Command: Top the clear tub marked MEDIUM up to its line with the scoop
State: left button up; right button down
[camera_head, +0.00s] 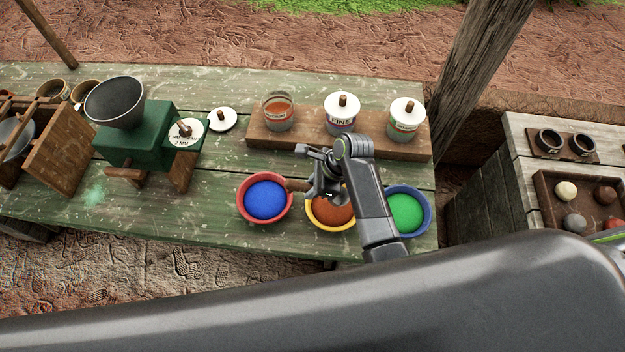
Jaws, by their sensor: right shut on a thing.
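The clear tub (278,114) stands open at the left end of a wooden riser board (262,138), with orange-brown powder inside. Its label is too small to read surely. My right gripper (318,187) is over the yellow bowl (330,228) of orange-brown powder, in front of the board. It is shut on a short wooden handle (296,186), apparently the scoop's, which sticks out to the left. The scoop's head is hidden by the gripper, so I cannot tell whether it holds powder. My left gripper is not in view.
Lidded tubs, one marked FINE (341,115) and a green-filled one (404,122), share the board. A red bowl (243,208) of blue powder and a blue bowl (426,214) of green powder flank the yellow one. A loose white lid (222,120) and a green grinder (140,142) stand left.

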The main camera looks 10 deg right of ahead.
aim_at(309, 202)
jog(key=shift+f+b, duration=0.3)
jog(key=shift+f, duration=0.25)
jog(key=shift+d+f+b, duration=0.15)
jog(key=shift+f+b, duration=0.2)
jog(key=shift+f, duration=0.4)
jog(key=shift+f+b, duration=0.65)
jog(key=shift+f, duration=0.85)
jog(key=shift+f+p, duration=0.2)
jog(key=shift+p, duration=0.15)
jog(key=shift+s+d, duration=0.1)
